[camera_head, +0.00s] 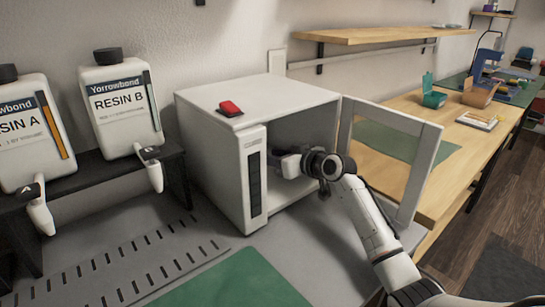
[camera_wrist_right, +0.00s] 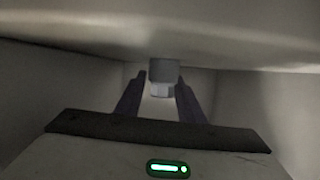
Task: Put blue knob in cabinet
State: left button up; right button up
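The white cabinet (camera_head: 215,146) stands on the bench with its door (camera_head: 430,165) swung open to the right. My right arm reaches in through the opening, and its gripper (camera_head: 280,163) is inside, partly hidden by the wrist. In the right wrist view its two dark fingers (camera_wrist_right: 162,82) stand apart. A small greyish, blocky piece (camera_wrist_right: 163,74) shows between or just beyond the fingertips. It may be the knob, but no clear blue shows in the dim light. I cannot tell whether the fingers touch it. My left gripper is not in view.
A red switch (camera_head: 230,108) sits on the cabinet top. Two resin bottles (camera_head: 122,112) stand on a black rack at left. A green mat (camera_head: 235,283) lies in front. A wooden table (camera_head: 445,110) with several items is beyond the door.

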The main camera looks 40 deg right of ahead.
dwell(0.3)
jog(key=p+v, duration=0.1)
jog(key=v, duration=1.1)
jog(key=shift+p, duration=0.3)
